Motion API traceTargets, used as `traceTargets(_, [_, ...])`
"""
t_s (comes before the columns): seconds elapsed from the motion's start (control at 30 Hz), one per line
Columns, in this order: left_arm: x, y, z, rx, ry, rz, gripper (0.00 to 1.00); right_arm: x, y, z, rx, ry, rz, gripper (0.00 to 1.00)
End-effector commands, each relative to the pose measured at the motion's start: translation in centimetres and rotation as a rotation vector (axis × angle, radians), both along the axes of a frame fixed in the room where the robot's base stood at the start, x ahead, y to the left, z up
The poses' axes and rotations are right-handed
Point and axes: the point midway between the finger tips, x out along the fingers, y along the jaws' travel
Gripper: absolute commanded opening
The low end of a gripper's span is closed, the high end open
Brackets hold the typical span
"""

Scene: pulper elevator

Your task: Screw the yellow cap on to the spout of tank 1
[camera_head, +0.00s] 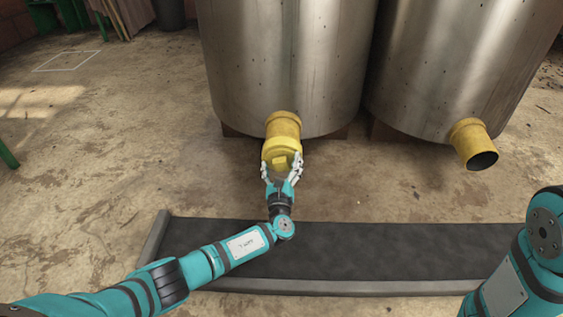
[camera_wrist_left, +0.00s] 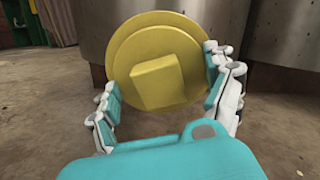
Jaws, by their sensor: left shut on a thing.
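The yellow cap (camera_wrist_left: 157,82) is a round disc with a raised block on its face, held between the fingers of my left gripper (camera_wrist_left: 165,98). In the head view my left gripper (camera_head: 282,167) is shut on the cap (camera_head: 279,158) at the mouth of the yellow spout (camera_head: 283,124) of the left steel tank (camera_head: 282,60). The cap appears in line with the spout and against its end. I cannot tell whether the threads are engaged. Only my right arm (camera_head: 520,275) shows, at the lower right; its gripper is out of view.
A second steel tank (camera_head: 460,60) stands to the right with an open yellow spout (camera_head: 474,143). A dark mat with a raised grey edge (camera_head: 390,250) lies on the floor in front. The concrete floor (camera_head: 120,150) at left is clear.

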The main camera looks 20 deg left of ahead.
Motion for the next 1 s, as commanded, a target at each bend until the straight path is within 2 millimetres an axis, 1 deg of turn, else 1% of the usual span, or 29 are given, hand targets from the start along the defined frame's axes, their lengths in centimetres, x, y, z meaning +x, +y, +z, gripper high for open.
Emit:
traceTargets(0.03, [0.0, -0.1, 0.2, 0.032, 0.01, 0.004, 0.47, 0.0, 0.0, 0.5, 0.0, 0.0, 0.0, 0.0])
traceTargets(0.57, [0.0, -0.1, 0.2, 0.443, 0.127, 0.064, 0.47, 0.0, 0.0, 3.2, 0.0, -0.001, 0.0, 0.0])
traceTargets(1.0, [0.0, -0.2, 0.3, 0.854, 0.243, 0.123, 0.47, 0.0, 0.0, 5.4, 0.0, -0.001, 0.0, 0.0])
